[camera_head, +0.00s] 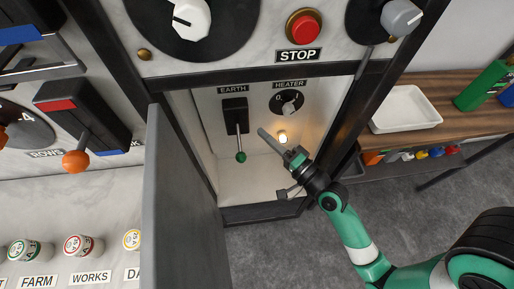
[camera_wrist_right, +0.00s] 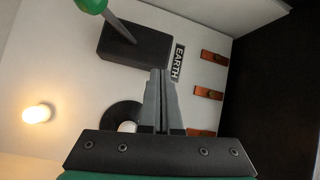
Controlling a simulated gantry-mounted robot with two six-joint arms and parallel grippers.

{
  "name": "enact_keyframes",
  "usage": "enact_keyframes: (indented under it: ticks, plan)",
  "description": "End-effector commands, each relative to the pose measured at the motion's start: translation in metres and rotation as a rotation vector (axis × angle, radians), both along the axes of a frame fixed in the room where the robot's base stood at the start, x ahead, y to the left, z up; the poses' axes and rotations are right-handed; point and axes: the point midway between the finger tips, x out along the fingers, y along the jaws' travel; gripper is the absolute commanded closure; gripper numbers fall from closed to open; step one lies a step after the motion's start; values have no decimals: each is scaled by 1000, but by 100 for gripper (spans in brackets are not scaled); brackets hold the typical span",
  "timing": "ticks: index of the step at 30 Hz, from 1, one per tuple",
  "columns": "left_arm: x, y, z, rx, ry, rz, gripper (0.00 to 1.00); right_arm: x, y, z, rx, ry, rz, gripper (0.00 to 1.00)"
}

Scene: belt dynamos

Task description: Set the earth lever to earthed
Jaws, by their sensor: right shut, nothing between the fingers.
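The earth lever has a black housing (camera_head: 236,104) under the EARTH label, inside an open cabinet recess. Its thin arm hangs down and ends in a green knob (camera_head: 241,156). In the right wrist view the housing (camera_wrist_right: 135,48) is near the top, with the green knob (camera_wrist_right: 92,6) cut by the top edge. My right gripper (camera_head: 264,133) is shut and empty, to the right of the lever in the head view and apart from the knob. Its fingertips also show in the right wrist view (camera_wrist_right: 162,73). My left gripper is not in view.
A grey cabinet door (camera_head: 180,200) stands open left of the recess. The HEATER dial (camera_head: 287,102) and a lit lamp (camera_head: 282,137) sit right of the lever. A red STOP button (camera_head: 303,27) is above. A wooden bench (camera_head: 455,105) with a white tray (camera_head: 404,109) stands right.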

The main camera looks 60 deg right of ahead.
Motion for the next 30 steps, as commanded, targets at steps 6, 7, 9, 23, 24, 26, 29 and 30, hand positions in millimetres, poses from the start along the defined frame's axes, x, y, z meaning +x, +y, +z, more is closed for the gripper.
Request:
enact_keyframes:
  ticks: [6,7,9,23,24,26,29,30]
  plan:
    - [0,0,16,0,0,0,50,-46,2,-78,366,167,26,100]
    - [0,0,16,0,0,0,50,-48,3,-82,387,173,29,100]
    - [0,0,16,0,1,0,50,-51,5,-86,413,176,34,100]
    - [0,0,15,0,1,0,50,-39,4,-88,412,176,39,100]
    - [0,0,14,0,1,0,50,-33,3,-90,412,176,41,100]
    - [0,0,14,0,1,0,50,-23,2,-91,410,174,42,100]
    - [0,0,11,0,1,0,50,-2,-2,-95,410,174,42,100]
    - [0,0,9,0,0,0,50,7,-4,-97,410,174,41,100]
